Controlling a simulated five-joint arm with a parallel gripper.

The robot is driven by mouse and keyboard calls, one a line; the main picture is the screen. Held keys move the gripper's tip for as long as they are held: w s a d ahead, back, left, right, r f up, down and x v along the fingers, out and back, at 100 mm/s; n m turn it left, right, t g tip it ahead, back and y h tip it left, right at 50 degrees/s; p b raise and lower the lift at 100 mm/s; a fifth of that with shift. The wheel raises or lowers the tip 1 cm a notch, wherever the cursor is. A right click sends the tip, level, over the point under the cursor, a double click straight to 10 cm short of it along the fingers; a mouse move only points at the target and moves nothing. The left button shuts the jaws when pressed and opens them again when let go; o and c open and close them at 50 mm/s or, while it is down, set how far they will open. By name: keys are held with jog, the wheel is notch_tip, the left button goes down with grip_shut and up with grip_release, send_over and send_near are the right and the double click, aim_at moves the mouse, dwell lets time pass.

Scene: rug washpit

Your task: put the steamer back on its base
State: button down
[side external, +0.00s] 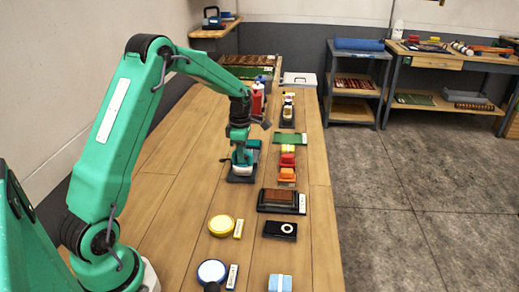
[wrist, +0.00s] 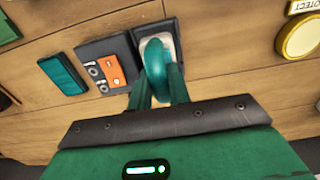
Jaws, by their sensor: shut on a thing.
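The steamer has a teal handle and a white body (side external: 242,158). In the wrist view its looped teal handle (wrist: 154,60) stands between my fingers. My gripper (side external: 240,148) is shut on this handle from above; its two green fingers (wrist: 158,88) also show in the wrist view. A dark base (side external: 241,176) lies directly under the steamer, and its dark edge shows in the wrist view (wrist: 143,32). The white body appears within the base's outline. Whether it touches the base or hovers just above is hidden.
A dark unit with an orange panel and silver knobs (wrist: 111,71) adjoins the base. A teal block (wrist: 63,74) lies beyond it. A yellow round tin (side external: 221,225) stands nearer, with a dark box (side external: 280,230) to its right. Orange blocks (side external: 287,173) line the right side.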

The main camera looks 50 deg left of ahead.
jog(key=shift+f, duration=0.35)
dwell(0.5)
jog(key=c, duration=0.9)
grip_release()
jog(key=shift+r, duration=3.45)
jog(key=shift+r, duration=0.1)
